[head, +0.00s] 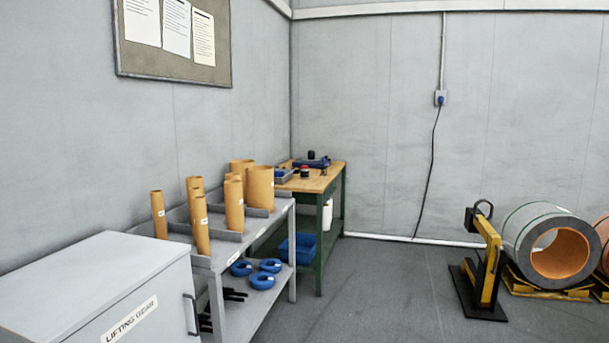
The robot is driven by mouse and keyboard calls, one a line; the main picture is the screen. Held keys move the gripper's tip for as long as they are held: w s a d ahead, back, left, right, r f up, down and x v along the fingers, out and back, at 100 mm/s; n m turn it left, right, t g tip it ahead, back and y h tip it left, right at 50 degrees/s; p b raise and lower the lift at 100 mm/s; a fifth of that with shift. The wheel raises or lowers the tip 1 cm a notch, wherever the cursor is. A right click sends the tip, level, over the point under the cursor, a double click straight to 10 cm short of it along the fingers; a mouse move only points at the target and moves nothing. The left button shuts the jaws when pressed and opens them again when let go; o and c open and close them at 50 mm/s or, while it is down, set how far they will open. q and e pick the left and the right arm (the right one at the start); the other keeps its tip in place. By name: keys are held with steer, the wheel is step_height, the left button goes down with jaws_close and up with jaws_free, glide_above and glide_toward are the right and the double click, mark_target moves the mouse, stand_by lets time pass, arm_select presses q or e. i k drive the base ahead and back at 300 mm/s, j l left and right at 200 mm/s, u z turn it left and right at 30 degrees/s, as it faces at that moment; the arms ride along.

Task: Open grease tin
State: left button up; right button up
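A green-framed workbench (331,184) with a wooden top stands in the far corner. On its top are a small round tin-like object with a dark and reddish look (305,172), a dark round item (311,155) and a small dark item near the front right edge. They are too small for me to tell which is the grease tin, or whether any lid is on. Neither of my grippers shows in the head view.
A grey shelf (262,222) with cardboard tubes and blue rings stands before the workbench. A grey cabinet (95,275) labelled "LIFTING GEAR" is at the near left. A yellow-black stand (487,262) and a large coil (519,225) are at right. The middle floor is clear.

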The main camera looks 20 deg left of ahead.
mark_target(303, 173)
steer(key=i+u, duration=0.1)
steer(key=i, duration=1.05)
steer(key=i+l, duration=0.1)
steer(key=i, duration=1.1)
steer(key=i+j, duration=0.1)
steer(key=i, duration=1.1)
steer(key=i+j+z, duration=0.1)
steer(key=i+z, duration=0.3)
steer(key=i, duration=0.75)
steer(key=i+z, duration=0.1)
steer(key=i, duration=1.15)
steer(key=i+u, duration=0.4)
steer(key=i+l+u, duration=0.2)
steer(key=i+u, duration=0.35)
steer(key=u, duration=0.25)
steer(key=i+u, duration=0.15)
steer(key=u, duration=0.3)
steer(key=i+l+u, duration=0.1)
steer(key=u, duration=0.3)
